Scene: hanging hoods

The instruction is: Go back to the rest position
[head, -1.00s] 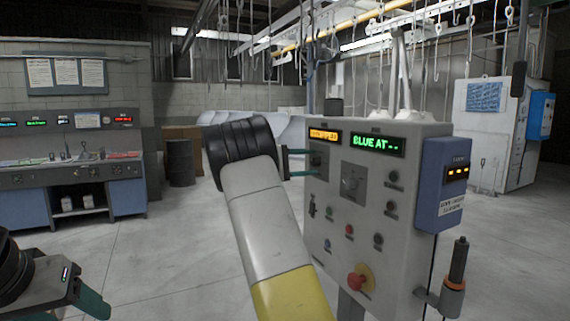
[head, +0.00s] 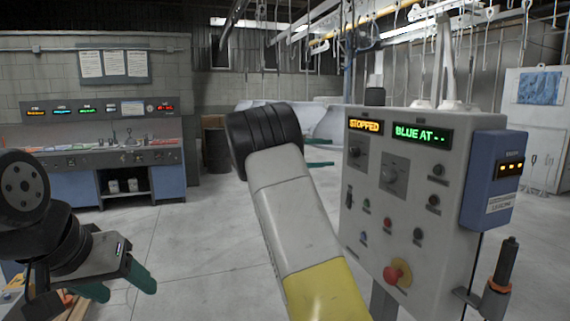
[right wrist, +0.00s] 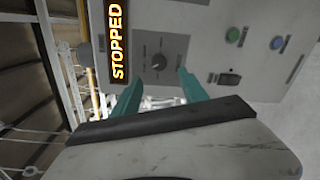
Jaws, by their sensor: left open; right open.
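My left gripper (head: 120,284) is at the lower left of the head view, with its two green fingers apart and nothing between them. My right arm reaches up through the middle of the head view. My right gripper is mostly hidden behind its black wrist there, with green fingertips showing to its right. In the right wrist view, my right gripper (right wrist: 160,90) has its green fingers spread and empty, in front of the grey control panel (head: 408,225). The panel's amber display (head: 365,127) reads STOPPED, and its green display (head: 422,134) reads BLUE AT.
The panel carries a rotary knob (head: 394,178), small buttons and a red mushroom button (head: 397,272). A blue box (head: 497,175) is on its right side. A blue workbench (head: 68,187) stands at the back left. Hooks hang from an overhead rail. Open floor lies between bench and panel.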

